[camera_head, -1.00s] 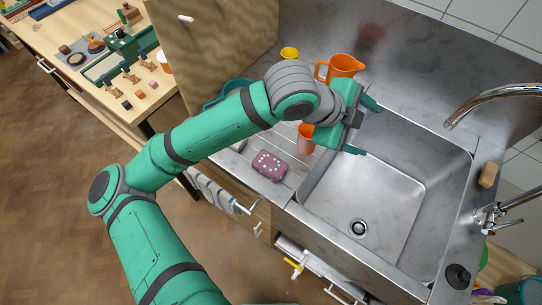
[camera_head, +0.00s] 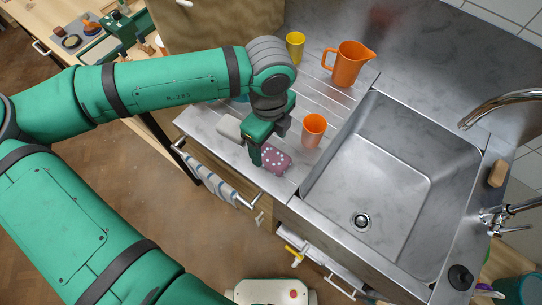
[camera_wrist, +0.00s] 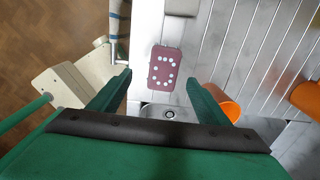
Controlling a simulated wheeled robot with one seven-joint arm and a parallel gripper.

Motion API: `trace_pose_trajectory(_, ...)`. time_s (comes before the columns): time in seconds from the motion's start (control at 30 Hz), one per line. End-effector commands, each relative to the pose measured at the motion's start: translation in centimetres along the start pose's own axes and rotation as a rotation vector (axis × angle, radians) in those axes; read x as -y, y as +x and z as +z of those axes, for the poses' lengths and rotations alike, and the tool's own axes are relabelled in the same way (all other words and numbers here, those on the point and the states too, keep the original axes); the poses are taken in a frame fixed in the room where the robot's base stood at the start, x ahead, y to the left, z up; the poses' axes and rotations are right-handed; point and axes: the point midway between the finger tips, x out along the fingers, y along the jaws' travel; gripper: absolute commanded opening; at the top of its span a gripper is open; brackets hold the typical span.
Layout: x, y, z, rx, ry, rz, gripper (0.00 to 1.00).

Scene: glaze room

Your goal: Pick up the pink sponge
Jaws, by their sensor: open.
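The pink sponge (camera_head: 277,160), a flat dusky-pink block with white dots, lies on the ribbed metal drainboard (camera_head: 218,119) left of the sink. In the wrist view the whole sponge (camera_wrist: 165,68) shows, ahead of the open fingers and between their lines. My gripper (camera_head: 265,157) is over the drainboard, pointing down, and partly covers the sponge's left end in the head view. In the wrist view my gripper (camera_wrist: 162,82) is open with nothing between its fingers. The height gap to the sponge is hard to judge.
An orange cup (camera_head: 314,130) stands close to the right of the sponge, near one finger in the wrist view. An orange jug (camera_head: 348,64) and yellow cup (camera_head: 295,46) stand farther back. The empty sink (camera_head: 385,170) is to the right. A striped towel (camera_head: 208,180) hangs in front.

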Motion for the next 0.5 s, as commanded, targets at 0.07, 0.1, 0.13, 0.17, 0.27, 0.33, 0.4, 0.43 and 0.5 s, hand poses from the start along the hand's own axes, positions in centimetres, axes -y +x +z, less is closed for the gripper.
trace_pose_trajectory(0.07, 0.1, 1.1, -0.2, -0.001, 0.005, 0.001, 0.70)
trace_pose_trajectory(0.1, 0.2, 1.4, -0.2, -0.001, 0.006, 0.000, 0.70)
trace_pose_trajectory(0.13, 0.2, 1.6, -0.2, -0.001, 0.006, -0.001, 0.70)
trace_pose_trajectory(0.17, 0.2, 1.8, -0.2, -0.001, 0.005, -0.001, 0.70)
trace_pose_trajectory(0.27, 0.2, 2.3, -0.1, 0.000, 0.002, -0.001, 0.70)
trace_pose_trajectory(0.33, 0.2, 2.9, -0.1, 0.000, 0.000, 0.000, 0.70)
trace_pose_trajectory(0.4, 0.3, 3.8, 0.0, 0.000, -0.002, -0.001, 0.70)
trace_pose_trajectory(0.43, 0.3, 4.2, 0.0, 0.000, -0.003, 0.001, 0.70)
trace_pose_trajectory(0.5, 0.6, 5.2, -0.1, 0.000, -0.004, 0.000, 0.70)
